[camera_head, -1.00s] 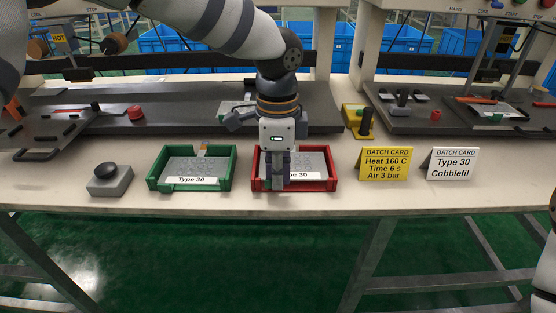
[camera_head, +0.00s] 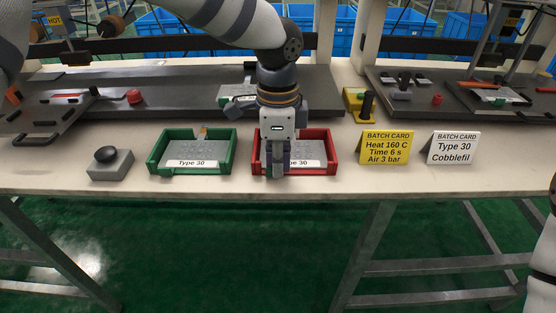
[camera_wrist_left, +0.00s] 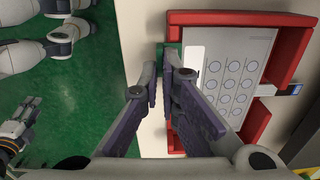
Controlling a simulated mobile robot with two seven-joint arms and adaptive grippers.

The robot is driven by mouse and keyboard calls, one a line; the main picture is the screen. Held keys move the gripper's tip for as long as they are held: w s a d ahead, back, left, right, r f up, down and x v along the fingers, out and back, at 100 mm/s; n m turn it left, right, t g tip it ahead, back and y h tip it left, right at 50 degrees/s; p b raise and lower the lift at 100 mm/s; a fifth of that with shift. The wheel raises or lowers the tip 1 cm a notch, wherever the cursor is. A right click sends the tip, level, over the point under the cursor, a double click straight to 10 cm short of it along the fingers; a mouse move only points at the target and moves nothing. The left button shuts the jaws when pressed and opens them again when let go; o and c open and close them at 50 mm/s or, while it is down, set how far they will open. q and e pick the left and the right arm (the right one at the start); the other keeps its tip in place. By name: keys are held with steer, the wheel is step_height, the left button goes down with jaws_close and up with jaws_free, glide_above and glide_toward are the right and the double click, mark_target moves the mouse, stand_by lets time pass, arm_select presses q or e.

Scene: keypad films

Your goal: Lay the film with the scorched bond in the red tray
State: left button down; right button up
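A grey film with round keys lies in the red tray (camera_head: 333,150); the film (camera_wrist_left: 232,85) shows in the left wrist view with a silver-blue tail at its far end. My left gripper (camera_head: 276,172) points down at the tray's front, hiding part of the label. Another film (camera_head: 190,150), with a brownish-yellow tail, lies in the green tray (camera_head: 232,152). A scorch is too small to make out for certain. My right gripper (camera_wrist_left: 28,105) shows small at the left edge.
Yellow (camera_head: 386,147) and white (camera_head: 453,147) batch cards stand right of the red tray. Dark press bases (camera_head: 190,103) line the back. The bench front is clear.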

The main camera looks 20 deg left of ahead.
arm_select(q)
steer(key=c, duration=1.7)
jaws_free()
step_height(320, 180, up, 12)
steer(key=shift+f, duration=0.1)
